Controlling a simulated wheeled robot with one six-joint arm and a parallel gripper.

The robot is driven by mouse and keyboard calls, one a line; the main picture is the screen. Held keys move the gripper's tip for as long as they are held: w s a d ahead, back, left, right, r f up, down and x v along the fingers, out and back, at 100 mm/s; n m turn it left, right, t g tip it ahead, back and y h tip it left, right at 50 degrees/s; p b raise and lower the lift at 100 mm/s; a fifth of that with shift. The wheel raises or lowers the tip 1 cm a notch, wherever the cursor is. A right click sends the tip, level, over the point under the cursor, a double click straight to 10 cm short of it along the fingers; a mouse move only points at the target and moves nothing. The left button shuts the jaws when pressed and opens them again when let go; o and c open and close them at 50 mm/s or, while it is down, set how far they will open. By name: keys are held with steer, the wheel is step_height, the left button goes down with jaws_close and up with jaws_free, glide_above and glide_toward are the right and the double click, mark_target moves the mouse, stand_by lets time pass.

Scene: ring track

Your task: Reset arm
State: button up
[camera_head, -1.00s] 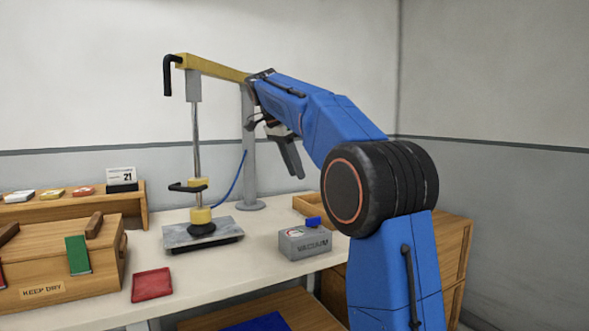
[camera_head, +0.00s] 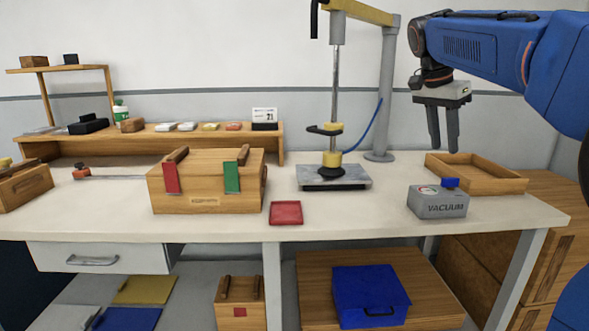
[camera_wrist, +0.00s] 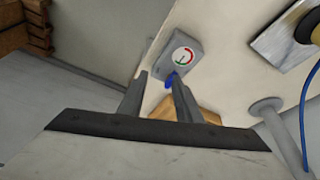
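My gripper (camera_head: 441,128) hangs from the blue arm at the upper right of the head view, fingers pointing down. Its two fingers are apart with nothing between them, so it is open. It hangs in the air above the right part of the table, near the vacuum box and the wooden tray. In the wrist view both fingers (camera_wrist: 158,100) show apart, with the grey vacuum box beyond them.
The grey vacuum box (camera_head: 437,203) and wooden tray (camera_head: 515,184) lie at the table's right. A lift post (camera_head: 386,100) with yellow boom stands behind a metal plate (camera_head: 352,179). A wooden box (camera_head: 207,183) and red tray (camera_head: 286,213) are left. Front centre-right tabletop is clear.

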steer(key=s+a+f+n+t+y, duration=0.1)
steer(key=s+a+f+n, duration=0.2)
steer(key=s+f, duration=0.7)
steer(key=s+a+f+n+t+y, duration=0.1)
steer(key=s+a+f+n, duration=0.2)
steer(key=s+f+n, duration=0.3)
steer(key=s+a+f+n+t+y, duration=0.1)
steer(key=s+a+f+n, duration=0.2)
steer(key=s+f, duration=1.1)
steer(key=shift+s+f+n+t+y, duration=0.2)
steer(key=shift+s+n+t+y, duration=0.1)
steer(key=shift+s+n, duration=0.35)
